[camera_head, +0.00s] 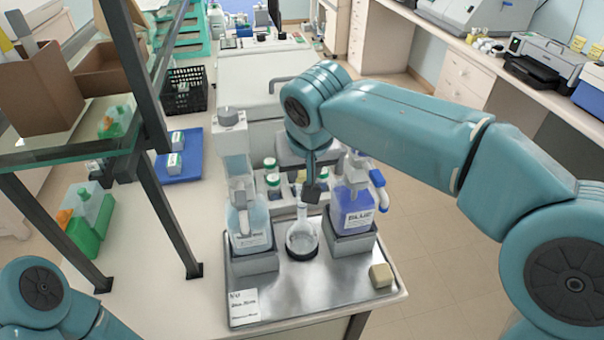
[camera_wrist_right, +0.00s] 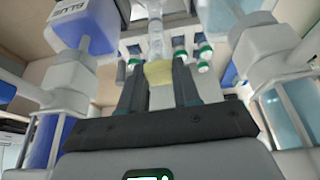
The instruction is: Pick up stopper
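A clear glass flask (camera_head: 302,242) stands upright in a dark ring on the metal tray (camera_head: 300,292). My right gripper (camera_head: 312,195) points down over the flask's mouth and hides it in the head view. In the right wrist view, a yellowish stopper (camera_wrist_right: 158,73) shows between the two fingers of the right gripper (camera_wrist_right: 159,80), in line with the flask neck (camera_wrist_right: 156,46). The fingers lie close along both sides of it; I cannot tell whether they press on it. Of my left arm only a part shows at the lower left; its gripper is out of view.
A clear pump bottle (camera_head: 249,222) stands left of the flask and a blue-purple one (camera_head: 355,207) right, each on a grey block. Green-capped vials (camera_head: 272,181) stand behind. A beige block (camera_head: 381,275) and a white label card (camera_head: 243,307) lie near the tray's front corners.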

